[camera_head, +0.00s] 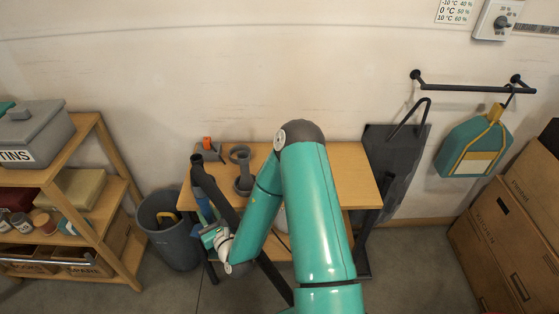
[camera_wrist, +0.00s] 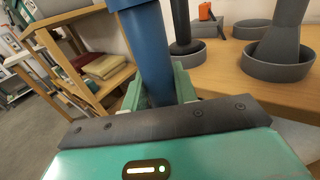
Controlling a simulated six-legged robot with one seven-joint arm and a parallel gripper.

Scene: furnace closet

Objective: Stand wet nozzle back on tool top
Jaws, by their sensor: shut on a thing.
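My gripper (camera_head: 211,232) is beside the front left corner of the wooden tool top (camera_head: 350,180). It is shut on a blue tube, likely the wet nozzle (camera_head: 203,207). In the wrist view the nozzle (camera_wrist: 148,45) stands roughly upright between the green fingers (camera_wrist: 160,93), to the left of the tool top (camera_wrist: 225,78). Both ends of the nozzle are out of that view. On the tool top are a grey tapered piece in a round grey dish (camera_wrist: 252,66) and a black upright piece in a smaller dish (camera_wrist: 187,48).
A grey block with an orange part (camera_head: 207,143) sits at the back of the tool top. Its right half is bare. A grey bin (camera_head: 170,240) stands close to its left, before a loaded wooden shelf (camera_head: 118,190). Boxes (camera_head: 520,220) are far right.

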